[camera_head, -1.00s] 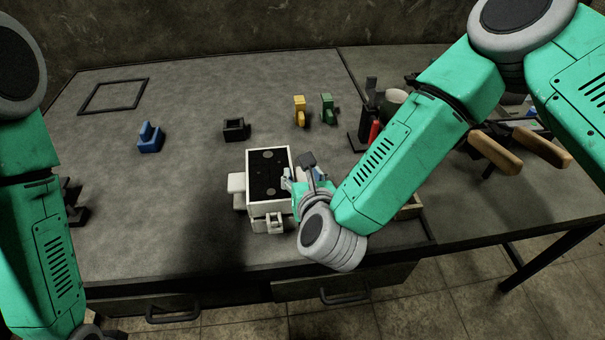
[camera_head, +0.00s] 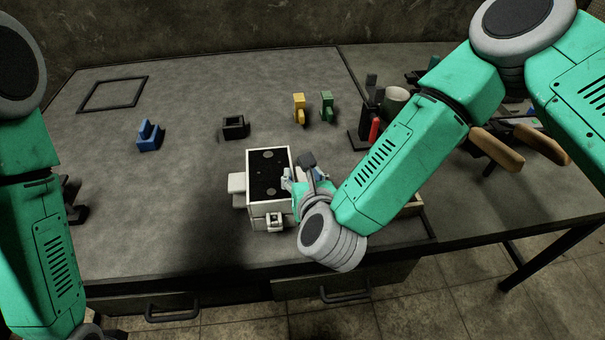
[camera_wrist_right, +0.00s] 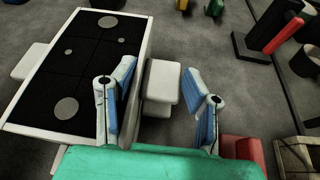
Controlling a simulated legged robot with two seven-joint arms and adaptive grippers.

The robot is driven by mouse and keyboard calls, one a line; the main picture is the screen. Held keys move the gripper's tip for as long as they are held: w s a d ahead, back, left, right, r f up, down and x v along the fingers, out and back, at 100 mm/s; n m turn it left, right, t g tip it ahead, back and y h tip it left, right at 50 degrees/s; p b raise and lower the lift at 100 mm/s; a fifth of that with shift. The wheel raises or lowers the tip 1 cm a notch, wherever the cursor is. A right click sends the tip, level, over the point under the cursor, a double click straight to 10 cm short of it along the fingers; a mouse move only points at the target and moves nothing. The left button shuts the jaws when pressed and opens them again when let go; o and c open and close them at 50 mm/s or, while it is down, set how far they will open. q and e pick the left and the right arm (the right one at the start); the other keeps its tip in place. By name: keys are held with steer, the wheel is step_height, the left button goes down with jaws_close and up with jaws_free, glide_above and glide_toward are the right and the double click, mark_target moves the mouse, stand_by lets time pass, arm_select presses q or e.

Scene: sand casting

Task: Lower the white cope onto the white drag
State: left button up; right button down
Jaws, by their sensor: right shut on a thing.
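The white cope (camera_head: 291,160) is a rectangular frame packed with black sand that shows a few grey round spots. It is also in the right wrist view (camera_wrist_right: 137,55), at the upper left. My right gripper (camera_head: 291,181) is at its right side. In the right wrist view its blue-padded fingers (camera_wrist_right: 160,108) stand on both sides of a white lug (camera_wrist_right: 163,80), and it is shut on the cope there. The white drag (camera_head: 239,201) is under the cope and mostly hidden; a lower lug shows at the left. I cannot tell whether a gap is left between them. My left gripper is out of view.
Behind stand a blue block (camera_head: 150,138), a small black open box (camera_head: 235,127), and yellow (camera_head: 299,108) and green (camera_head: 327,106) pieces. A black stand (camera_head: 361,135) with a red part is at the right. The table left of the cope is mostly clear.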

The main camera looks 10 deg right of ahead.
steer(key=shift+f, duration=0.25)
stand_by(0.8)
steer(key=c, duration=0.9)
jaws_free()
steer(key=shift+o, duration=0.4)
